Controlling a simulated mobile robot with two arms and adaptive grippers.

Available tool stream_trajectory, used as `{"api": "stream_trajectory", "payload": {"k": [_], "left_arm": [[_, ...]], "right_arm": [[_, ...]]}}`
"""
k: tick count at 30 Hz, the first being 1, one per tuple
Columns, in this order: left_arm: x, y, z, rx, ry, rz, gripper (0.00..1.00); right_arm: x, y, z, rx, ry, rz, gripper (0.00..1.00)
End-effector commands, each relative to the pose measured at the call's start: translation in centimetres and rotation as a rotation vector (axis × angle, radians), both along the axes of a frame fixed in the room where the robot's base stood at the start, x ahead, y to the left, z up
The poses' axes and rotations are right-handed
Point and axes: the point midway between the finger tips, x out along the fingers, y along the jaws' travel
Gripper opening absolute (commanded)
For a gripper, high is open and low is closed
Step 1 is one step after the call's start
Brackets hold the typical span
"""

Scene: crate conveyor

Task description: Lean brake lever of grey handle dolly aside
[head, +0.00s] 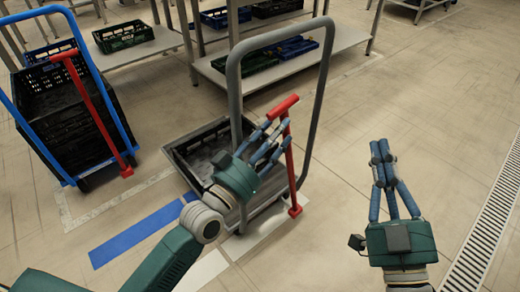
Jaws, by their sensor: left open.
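The grey handle dolly (233,75) stands in the middle of the head view, with its tall grey loop handle upright. Its red brake lever (290,165) has a T-shaped top grip and stands nearly upright on the near side, with its foot at a red block low on the right. My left gripper (276,137) is open, its blue fingers around or just in front of the lever's upper part below the T-grip; contact cannot be told. My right gripper (381,150) is apart on the right, fingers close together and pointing away over bare floor; it holds nothing visible.
A black crate (180,160) sits on the grey dolly. A blue handle dolly (92,62) with stacked black crates and its own red lever (95,105) stands at left. Tables with crates (285,70) line the back. A floor drain (490,225) runs at right; floor there is clear.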

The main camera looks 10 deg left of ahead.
Motion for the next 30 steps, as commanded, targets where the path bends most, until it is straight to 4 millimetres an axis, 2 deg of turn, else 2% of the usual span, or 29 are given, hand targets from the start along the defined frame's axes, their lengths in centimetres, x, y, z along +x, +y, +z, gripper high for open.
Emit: {"api": "stream_trajectory", "payload": {"k": [6,12,18,30], "left_arm": [[-4.4,2.1,-1.3,0.003,0.006,0.001,0.46],[-7.0,3.4,-1.9,0.002,0.005,0.004,0.46],[-7.9,3.8,-2.0,0.000,0.002,0.004,0.46],[-7.8,3.8,-2.0,0.000,0.001,0.004,0.46]], "right_arm": [[0.0,0.0,0.0,0.000,0.000,0.000,0.00],[0.0,0.0,0.0,0.000,0.000,0.000,0.00],[0.0,0.0,0.0,0.000,-0.001,0.000,0.00],[0.0,0.0,0.0,0.000,-0.001,0.000,0.00]]}}
